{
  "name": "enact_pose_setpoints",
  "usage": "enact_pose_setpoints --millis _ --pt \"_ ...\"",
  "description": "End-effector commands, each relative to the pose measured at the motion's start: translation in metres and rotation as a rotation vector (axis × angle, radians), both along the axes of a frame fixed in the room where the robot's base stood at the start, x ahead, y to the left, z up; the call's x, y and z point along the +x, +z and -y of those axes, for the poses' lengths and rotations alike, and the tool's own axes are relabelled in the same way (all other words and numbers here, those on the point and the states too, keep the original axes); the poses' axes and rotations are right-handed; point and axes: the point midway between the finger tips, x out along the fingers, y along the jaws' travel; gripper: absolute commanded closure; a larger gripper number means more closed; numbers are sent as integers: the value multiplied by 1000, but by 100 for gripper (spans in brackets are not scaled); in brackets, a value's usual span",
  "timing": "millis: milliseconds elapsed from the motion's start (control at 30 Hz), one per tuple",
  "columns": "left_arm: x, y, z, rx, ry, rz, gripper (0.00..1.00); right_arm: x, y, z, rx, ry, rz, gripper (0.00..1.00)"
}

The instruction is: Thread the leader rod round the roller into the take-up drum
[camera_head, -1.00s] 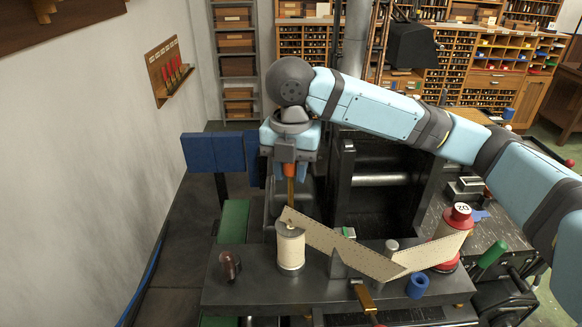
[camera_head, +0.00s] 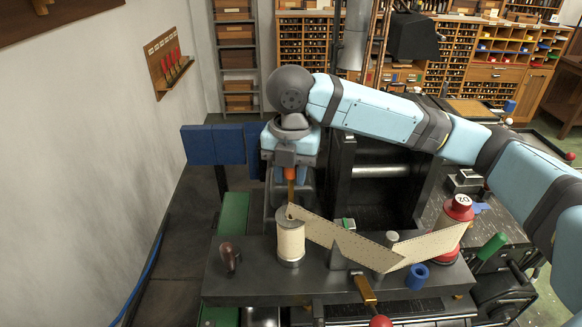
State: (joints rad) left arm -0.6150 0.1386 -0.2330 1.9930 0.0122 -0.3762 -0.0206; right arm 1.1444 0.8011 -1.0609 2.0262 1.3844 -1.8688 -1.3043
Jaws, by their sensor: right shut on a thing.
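My right gripper (camera_head: 289,172) hangs fingers down above the take-up drum and is shut on a thin upright brass-coloured rod (camera_head: 290,190), which looks like the leader rod. The rod's lower end is at the top of the cream take-up drum (camera_head: 291,241); I cannot tell how far in it is. A cream perforated paper strip (camera_head: 325,232) runs from the rod to the right, past the grey roller (camera_head: 392,240), and up to the red-capped supply spool (camera_head: 461,207) marked 20. My left gripper is not in view.
The parts stand on a dark machine plate (camera_head: 255,280). A brown knob (camera_head: 229,258) is at its left, and a blue ring (camera_head: 417,277) and brass lever (camera_head: 365,290) are at its front. Blue panels (camera_head: 215,145) stand behind left. My right arm spans the upper right.

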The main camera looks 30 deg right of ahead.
Motion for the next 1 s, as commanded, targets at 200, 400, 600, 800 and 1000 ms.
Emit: enact_pose_setpoints --millis 200,400,600,800,1000 --pt "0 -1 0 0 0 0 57 0 -8 0 0 0 -1 94" --pt "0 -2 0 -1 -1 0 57 0 -15 0 0 -1 -1 94" --pt "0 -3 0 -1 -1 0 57 0 -22 0 0 -1 0 94" --pt "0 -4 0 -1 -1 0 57 0 -29 0 1 0 -1 94" --pt "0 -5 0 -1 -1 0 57 0 -36 0 0 0 -1 94"
